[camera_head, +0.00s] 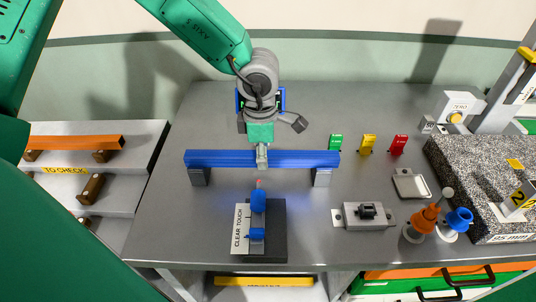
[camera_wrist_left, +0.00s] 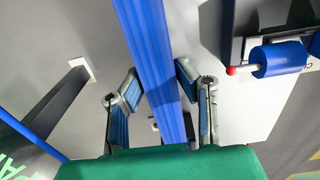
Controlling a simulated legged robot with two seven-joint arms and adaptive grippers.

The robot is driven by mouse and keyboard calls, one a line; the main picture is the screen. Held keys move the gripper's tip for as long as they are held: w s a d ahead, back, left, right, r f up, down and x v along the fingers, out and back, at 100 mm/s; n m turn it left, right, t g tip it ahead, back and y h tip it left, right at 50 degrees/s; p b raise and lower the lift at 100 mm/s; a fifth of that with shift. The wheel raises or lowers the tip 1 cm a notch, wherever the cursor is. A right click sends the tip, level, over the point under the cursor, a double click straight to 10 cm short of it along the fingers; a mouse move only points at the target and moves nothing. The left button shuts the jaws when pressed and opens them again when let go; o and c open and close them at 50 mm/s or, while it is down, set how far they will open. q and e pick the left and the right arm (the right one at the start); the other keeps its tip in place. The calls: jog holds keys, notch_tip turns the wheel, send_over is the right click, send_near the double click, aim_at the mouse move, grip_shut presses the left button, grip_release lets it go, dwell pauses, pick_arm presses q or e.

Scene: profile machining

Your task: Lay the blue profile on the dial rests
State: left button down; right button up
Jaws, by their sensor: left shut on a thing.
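The blue profile (camera_head: 215,159) is a long bar lying level across the middle of the table in the head view. My left gripper (camera_head: 262,154) points down and is shut on the bar near its middle. In the left wrist view the bar (camera_wrist_left: 150,50) runs between the two fingers. Two dark grey rests, the left one (camera_head: 200,178) and the right one (camera_head: 322,178), stand under the bar near its ends. I cannot tell whether the bar touches them. My right gripper is not in view.
A blue probe on the "CLEAR TOUCH" stand (camera_head: 273,245) points at the bar from the front. Green (camera_head: 336,142), yellow (camera_head: 368,143) and red (camera_head: 398,144) tags stand to the right. A granite block (camera_head: 462,165) is at the far right. An orange profile (camera_head: 75,142) lies on the left shelf.

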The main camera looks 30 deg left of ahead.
pick_arm(q)
jog(key=shift+s+a+f, duration=0.3)
jog(key=shift+a+f, duration=0.15)
jog(key=shift+a, duration=0.1)
jog(key=c, duration=1.3)
grip_release()
jog(key=shift+d, duration=0.1)
jog(key=shift+o, duration=0.8)
jog(key=shift+w+d, duration=0.3)
jog(key=shift+d+r, duration=0.1)
jog(key=shift+d, duration=0.05)
notch_tip(320, 180, up, 12)
jog(key=shift+w, duration=0.1)
